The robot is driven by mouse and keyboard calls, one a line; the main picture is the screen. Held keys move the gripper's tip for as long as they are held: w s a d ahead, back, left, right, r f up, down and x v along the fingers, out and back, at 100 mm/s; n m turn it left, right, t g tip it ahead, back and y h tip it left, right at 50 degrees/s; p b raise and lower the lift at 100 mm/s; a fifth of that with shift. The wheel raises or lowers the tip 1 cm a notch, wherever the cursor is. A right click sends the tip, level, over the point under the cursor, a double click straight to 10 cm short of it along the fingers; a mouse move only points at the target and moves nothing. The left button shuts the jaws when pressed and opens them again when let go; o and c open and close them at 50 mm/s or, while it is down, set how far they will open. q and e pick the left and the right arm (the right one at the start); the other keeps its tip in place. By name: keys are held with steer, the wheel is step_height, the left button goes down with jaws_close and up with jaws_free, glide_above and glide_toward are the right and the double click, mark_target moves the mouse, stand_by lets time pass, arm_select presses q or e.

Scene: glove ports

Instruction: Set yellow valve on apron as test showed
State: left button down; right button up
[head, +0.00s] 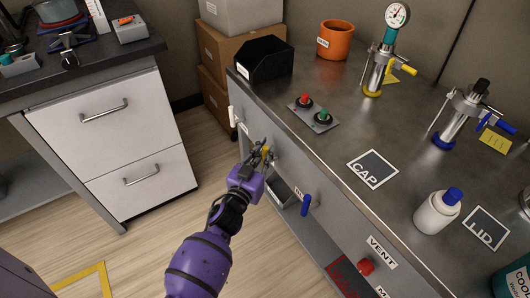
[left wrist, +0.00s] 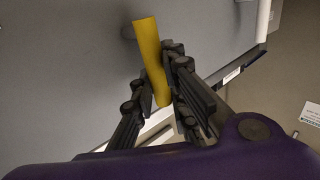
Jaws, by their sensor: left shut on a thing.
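The yellow valve (head: 266,151) is on the grey front apron (head: 330,225) of the bench, mostly covered by my left gripper (head: 261,157) in the head view. In the left wrist view its yellow handle (left wrist: 150,50) is a long bar, slightly tilted, running out from the grey panel. My left gripper (left wrist: 158,92) is shut on the handle, with dark fingers on both sides. The label for this valve is hidden. A blue valve handle (head: 306,205) and a red knob (head: 366,267) by a VENT label are farther along the apron. My right gripper is not in view.
On the bench top are a gauge on a stand (head: 378,65), a two-button box (head: 313,115), a black bin (head: 263,63), an orange pot (head: 334,40) and a white bottle (head: 437,212). A white drawer cabinet (head: 115,150) stands left, with open floor between.

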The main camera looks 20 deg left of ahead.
arm_select(q)
steer(key=shift+f+b, duration=0.2)
steer(key=shift+b, duration=0.1)
steer(key=s+d+f+m+h+b, duration=0.1)
steer(key=d+f+m+h+b, duration=0.1)
steer(key=m+h+b, duration=0.5)
steer(key=s+d+f+m+t+h+b, duration=0.1)
steer(key=s+d+f+m+h+b, duration=0.1)
steer(key=m+h+b, duration=0.5)
steer(key=shift+f+m+b, duration=0.5)
steer(key=shift+m+b, duration=2.7)
steer(key=shift+m, duration=2.1)
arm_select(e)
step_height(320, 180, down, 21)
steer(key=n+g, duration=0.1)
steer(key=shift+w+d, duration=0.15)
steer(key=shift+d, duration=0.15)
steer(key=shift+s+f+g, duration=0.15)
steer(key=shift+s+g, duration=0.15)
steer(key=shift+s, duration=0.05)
arm_select(q)
steer(key=c, duration=1.7)
jaws_free()
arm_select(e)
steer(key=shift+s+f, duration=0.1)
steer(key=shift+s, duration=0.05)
